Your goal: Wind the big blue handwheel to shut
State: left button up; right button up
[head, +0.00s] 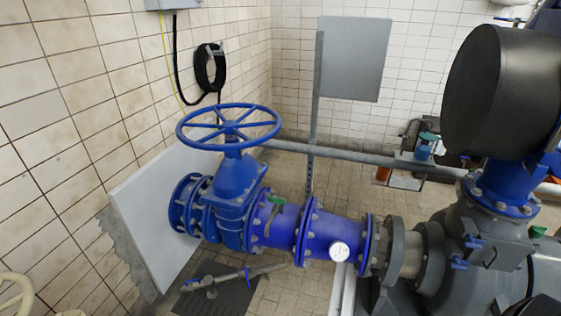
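The big blue handwheel (228,124) lies flat on top of the upright blue valve body (232,190), left of the picture's middle in the head view. It is a spoked ring with a hub at its centre. The valve sits in a thick horizontal blue pipe (320,229). Nothing touches the wheel. Neither of my grippers shows in the head view, so I cannot see whether they are open or shut.
A white gauge (339,251) sits on the pipe. A large dark pump cylinder (502,90) stands at the right. A tiled wall with a coiled black hose (210,68) is behind and left of the wheel. A grey post (316,120) stands behind. A cream wheel (14,293) is at lower left.

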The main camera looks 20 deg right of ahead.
aim_at(229, 127)
jog(key=z, duration=0.25)
jog(key=k, duration=0.55)
jog(key=z, duration=0.05)
jog(key=i, duration=0.7)
jog(key=z, duration=0.75)
jog(key=i, duration=0.4)
jog(key=z, duration=0.4)
